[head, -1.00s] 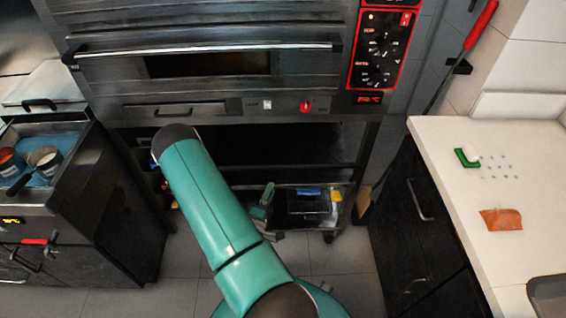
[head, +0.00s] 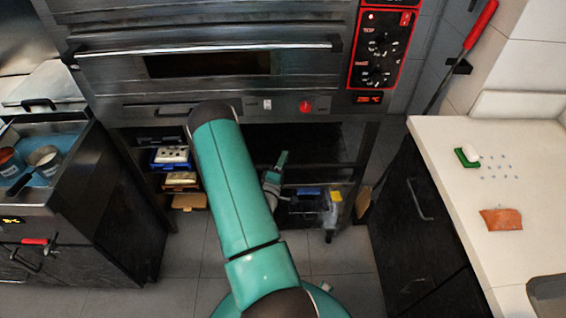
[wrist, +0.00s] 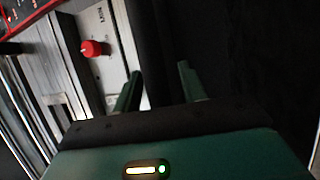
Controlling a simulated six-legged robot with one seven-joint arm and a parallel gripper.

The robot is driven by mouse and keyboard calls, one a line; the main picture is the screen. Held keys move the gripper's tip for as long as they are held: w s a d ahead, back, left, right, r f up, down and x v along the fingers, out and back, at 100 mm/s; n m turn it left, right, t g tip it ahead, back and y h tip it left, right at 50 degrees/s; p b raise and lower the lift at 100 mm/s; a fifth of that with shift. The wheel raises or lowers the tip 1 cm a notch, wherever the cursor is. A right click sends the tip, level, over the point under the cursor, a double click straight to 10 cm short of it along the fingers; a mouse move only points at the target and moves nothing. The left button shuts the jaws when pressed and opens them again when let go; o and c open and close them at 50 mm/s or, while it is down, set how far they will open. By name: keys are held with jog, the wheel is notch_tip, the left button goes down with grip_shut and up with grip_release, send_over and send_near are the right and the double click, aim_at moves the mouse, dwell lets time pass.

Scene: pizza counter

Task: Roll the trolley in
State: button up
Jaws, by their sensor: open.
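The trolley (head: 299,208) appears to be the low dark cart under the oven, partly behind my arm in the head view. A blue item (head: 308,191) and a yellow item (head: 335,197) show at its top. A grey shape at its right end is too small to make out. My gripper (wrist: 160,86) is open in the wrist view, its two green fingers apart with nothing seen between them. It faces a dark area, with a red oven knob (wrist: 93,48) to its left. I cannot see it touch the trolley.
The oven (head: 210,85) stands above the dark space. Stacked boxes (head: 172,157) sit under its left side. A fryer unit (head: 85,215) stands left, and a white counter (head: 455,160) over dark cabinets stands right. Tiled floor is open in front.

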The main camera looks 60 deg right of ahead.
jog(key=shift+c, duration=0.3)
grip_shut()
jog(key=w+d, duration=0.4)
jog(key=d, duration=0.4)
jog(key=shift+o, duration=0.3)
grip_release()
jog(key=w+v, duration=0.1)
jog(key=v, duration=1.2)
jog(key=shift+s+a, duration=0.35)
jog(key=shift+s, duration=0.15)
jog(key=shift+w, duration=0.1)
